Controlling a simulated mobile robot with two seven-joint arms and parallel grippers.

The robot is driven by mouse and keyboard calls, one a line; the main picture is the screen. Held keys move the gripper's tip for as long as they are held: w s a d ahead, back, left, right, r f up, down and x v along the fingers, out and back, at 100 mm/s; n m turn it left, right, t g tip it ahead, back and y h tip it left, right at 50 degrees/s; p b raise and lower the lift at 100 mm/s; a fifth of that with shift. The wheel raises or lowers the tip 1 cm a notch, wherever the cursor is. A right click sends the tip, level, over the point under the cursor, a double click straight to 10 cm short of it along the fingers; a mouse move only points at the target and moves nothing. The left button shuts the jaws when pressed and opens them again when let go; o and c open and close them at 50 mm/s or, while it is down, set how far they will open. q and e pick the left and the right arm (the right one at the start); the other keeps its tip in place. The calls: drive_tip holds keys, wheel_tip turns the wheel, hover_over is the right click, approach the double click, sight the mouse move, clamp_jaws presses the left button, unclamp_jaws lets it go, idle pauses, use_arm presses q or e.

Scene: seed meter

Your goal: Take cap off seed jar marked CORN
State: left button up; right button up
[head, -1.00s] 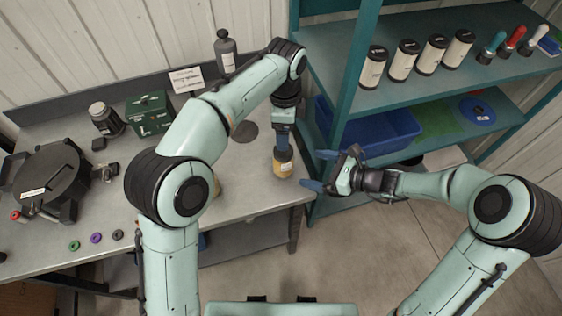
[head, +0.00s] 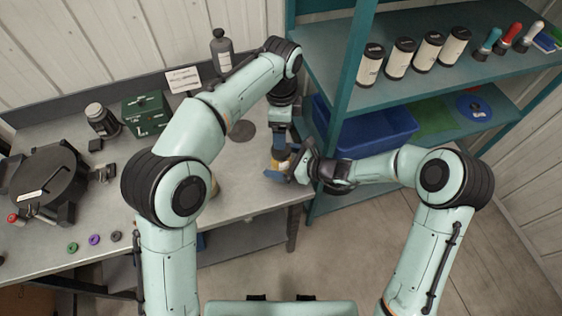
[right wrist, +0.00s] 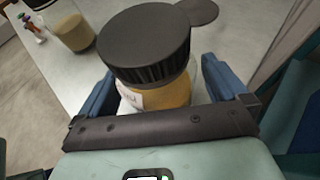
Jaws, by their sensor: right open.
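A jar with yellow contents (right wrist: 172,96) stands upright on the bench. Its wide black ribbed cap (right wrist: 150,42) is on it, and the cap's top is bare in the right wrist view. A white label shows partly; its lettering is mostly hidden. My right gripper (head: 284,167) is open, with its blue fingers on either side of the jar body below the cap. I cannot tell whether they touch it. My left gripper (head: 282,136) points down above the jar in the head view; its fingertips are largely hidden, so its opening is unclear.
A flat dark disc (head: 242,131) lies on the bench near the jar. A green box (head: 146,114), a grey bottle (head: 222,51) and a black round device (head: 48,184) stand farther left. The teal shelf (head: 345,110) with a blue bin (head: 372,135) rises close on the right.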

sight(281, 160)
clamp_jaws()
use_arm(q)
drive_tip(key=n, duration=0.3)
drive_tip(key=shift+f, duration=0.2)
drive_tip(key=n, duration=0.5)
drive_tip(key=shift+r+n, duration=0.15)
drive_tip(key=shift+n, duration=0.15)
drive_tip(key=shift+f, duration=0.25)
wheel_tip(281, 160, down, 7)
drive_tip(key=shift+f, duration=0.2)
